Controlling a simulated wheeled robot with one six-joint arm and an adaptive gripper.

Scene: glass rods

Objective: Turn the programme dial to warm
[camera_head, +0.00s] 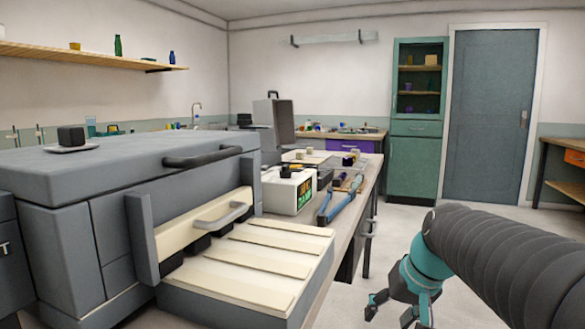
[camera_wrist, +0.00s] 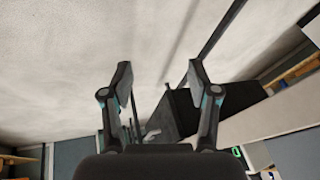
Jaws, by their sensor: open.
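A white box-shaped unit (camera_head: 289,190) with a green lit display on its front stands on the worktop beyond the large grey kiln-like machine in the head view. I cannot make out a programme dial or its marks for certain in either view. My gripper (camera_head: 398,308) is at the lower right of the head view, over the floor and apart from the worktop. In the wrist view my gripper (camera_wrist: 160,78) has its two fingers spread wide with nothing between them. A small green lit display (camera_wrist: 237,152) shows at the lower right there, well beyond the fingers.
The large grey machine (camera_head: 110,178) fills the left, with a cream slatted panel (camera_head: 250,262) jutting out. Blue-handled tools (camera_head: 342,200) lie at the worktop's edge. A green cabinet (camera_head: 417,160) and grey door (camera_head: 488,120) stand behind. Floor between is clear.

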